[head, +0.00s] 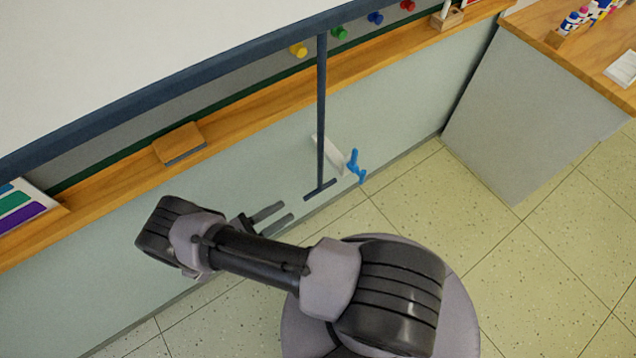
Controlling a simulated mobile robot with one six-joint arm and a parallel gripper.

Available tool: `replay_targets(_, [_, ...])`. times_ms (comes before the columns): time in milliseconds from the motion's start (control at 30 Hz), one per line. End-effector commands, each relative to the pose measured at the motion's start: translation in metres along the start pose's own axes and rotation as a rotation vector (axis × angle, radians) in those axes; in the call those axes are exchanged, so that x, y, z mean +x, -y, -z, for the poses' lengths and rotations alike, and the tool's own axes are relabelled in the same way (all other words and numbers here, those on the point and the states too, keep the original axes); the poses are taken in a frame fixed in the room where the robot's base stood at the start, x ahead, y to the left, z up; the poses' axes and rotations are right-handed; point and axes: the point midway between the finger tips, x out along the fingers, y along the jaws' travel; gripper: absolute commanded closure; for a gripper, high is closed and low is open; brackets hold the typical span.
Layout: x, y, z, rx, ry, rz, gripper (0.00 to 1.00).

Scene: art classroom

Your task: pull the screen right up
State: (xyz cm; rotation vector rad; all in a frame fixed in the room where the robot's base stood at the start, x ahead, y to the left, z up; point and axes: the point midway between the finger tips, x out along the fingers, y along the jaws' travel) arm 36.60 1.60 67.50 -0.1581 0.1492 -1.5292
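The white screen (130,60) hangs low across the upper left, with a dark blue bar (200,80) along its bottom edge. A dark blue pull rod (321,110) hangs from that bar and ends in a short crossbar handle (320,190). My gripper (288,210) is just left of and below the handle in the picture. Its two fingers are apart with nothing visible between them, and they point toward the handle without appearing to touch it. How far apart they are in depth is hard to tell.
A wooden ledge (270,101) runs along the wall, with an eraser-like block (180,143) on it. A blue hook-like piece (355,166) by a pale plate sits right of the rod. A wood-topped cabinet (530,120) stands at right. The tiled floor (520,260) is clear.

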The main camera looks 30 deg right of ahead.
Motion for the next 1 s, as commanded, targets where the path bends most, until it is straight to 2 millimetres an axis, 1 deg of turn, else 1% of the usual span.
replay_targets(33, [0.014, 0.001, -0.001, -0.003, 0.001, 0.005, 0.64])
replay_targets(100, [0.034, 0.001, 0.000, -0.003, 0.000, 0.005, 0.64])
replay_targets(300, [0.085, 0.001, 0.001, -0.002, -0.002, 0.006, 0.64])
replay_targets(400, [0.106, 0.001, 0.001, -0.001, -0.002, 0.006, 0.64])
replay_targets(500, [0.123, 0.001, 0.001, 0.000, -0.003, 0.005, 0.64])
replay_targets(600, [0.134, 0.001, 0.001, 0.000, -0.003, 0.004, 0.64])
replay_targets(700, [0.139, 0.001, 0.001, 0.001, -0.002, 0.002, 0.64])
replay_targets(933, [0.140, 0.001, 0.000, 0.001, -0.002, 0.002, 0.64])
replay_targets(967, [0.140, 0.001, 0.000, 0.001, -0.002, 0.002, 0.66])
replay_targets(1000, [0.140, 0.001, 0.000, 0.001, -0.002, 0.002, 0.74])
